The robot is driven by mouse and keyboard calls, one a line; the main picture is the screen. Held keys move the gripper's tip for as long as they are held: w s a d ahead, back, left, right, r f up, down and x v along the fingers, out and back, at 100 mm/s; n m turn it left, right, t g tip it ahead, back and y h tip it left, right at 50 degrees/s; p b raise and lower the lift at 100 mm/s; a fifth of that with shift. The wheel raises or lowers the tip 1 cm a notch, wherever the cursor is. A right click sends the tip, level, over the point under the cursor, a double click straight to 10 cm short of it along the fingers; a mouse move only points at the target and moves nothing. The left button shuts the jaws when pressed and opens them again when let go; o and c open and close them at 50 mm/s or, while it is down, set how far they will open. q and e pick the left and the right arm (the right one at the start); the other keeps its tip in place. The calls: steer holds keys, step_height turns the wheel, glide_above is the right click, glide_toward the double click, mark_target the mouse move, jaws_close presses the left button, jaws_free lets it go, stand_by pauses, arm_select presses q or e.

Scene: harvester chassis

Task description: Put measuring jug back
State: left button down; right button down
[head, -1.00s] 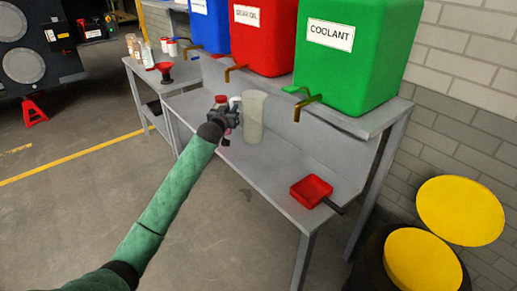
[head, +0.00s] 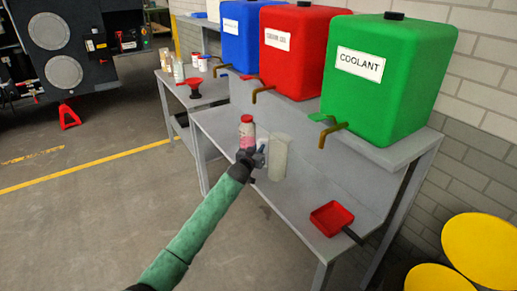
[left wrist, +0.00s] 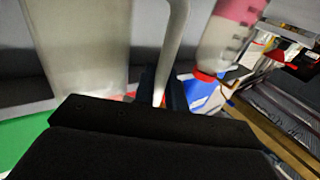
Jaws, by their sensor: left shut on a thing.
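The measuring jug (head: 279,158) is a tall, pale, see-through container at the middle of the grey bench, slightly tilted in the head view. My left gripper (head: 256,157) is shut on its handle (left wrist: 173,45), on the jug's left side. In the left wrist view the jug body (left wrist: 75,45) fills the upper left and the handle runs down between my fingers. The jug seems to be just above the bench's lower top, but its exact height is hard to tell. My right gripper is not in view.
A pink bottle with a red cap (head: 247,133) stands just behind my gripper. A red square scoop (head: 331,217) lies at the bench's near end. Blue (head: 246,40), red (head: 292,50) and green (head: 385,85) tanks with taps stand on the raised shelf. A red funnel (head: 194,88) is farther left.

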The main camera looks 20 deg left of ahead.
arm_select(q)
steer(key=shift+f, duration=0.25)
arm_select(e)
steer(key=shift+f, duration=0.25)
arm_select(q)
steer(key=shift+r, duration=0.1)
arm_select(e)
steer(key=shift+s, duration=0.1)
arm_select(q)
steer(key=c, duration=1.9)
jaws_free()
steer(key=o, duration=0.5)
steer(key=shift+c, duration=0.2)
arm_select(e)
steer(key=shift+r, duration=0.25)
